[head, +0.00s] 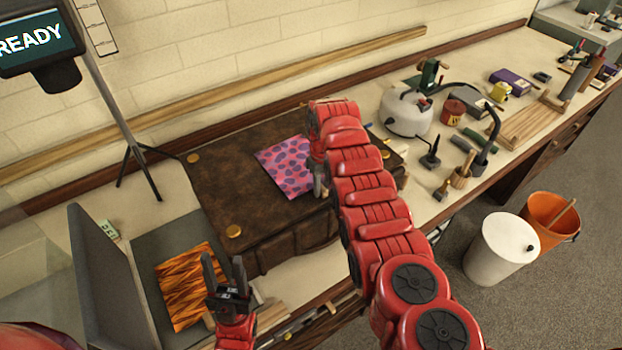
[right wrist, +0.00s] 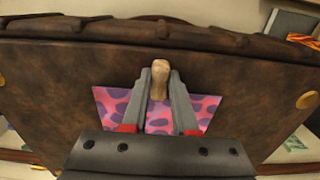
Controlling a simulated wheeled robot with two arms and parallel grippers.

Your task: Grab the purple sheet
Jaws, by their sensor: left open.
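The purple sheet (head: 287,168), pink with purple spots, lies flat on the brown leathery case top. It also shows in the right wrist view (right wrist: 112,103), partly covered by my right gripper. My right gripper (head: 319,190) is over the sheet's right edge in the head view. In the right wrist view its fingers (right wrist: 160,76) are closed on a tan wooden handle (right wrist: 160,80); its lower end is hidden or unclear. My left gripper (head: 224,272) is open and empty, fingers up, in front of an orange striped sheet (head: 180,287).
The brown case (head: 228,190) with brass studs fills the middle of the bench. A grey tray (head: 150,250) holds the orange sheet at left. A display on a stand (head: 140,150) is behind. A white kettle-like pot (head: 405,115) and several tools stand at right. Buckets (head: 500,250) are on the floor.

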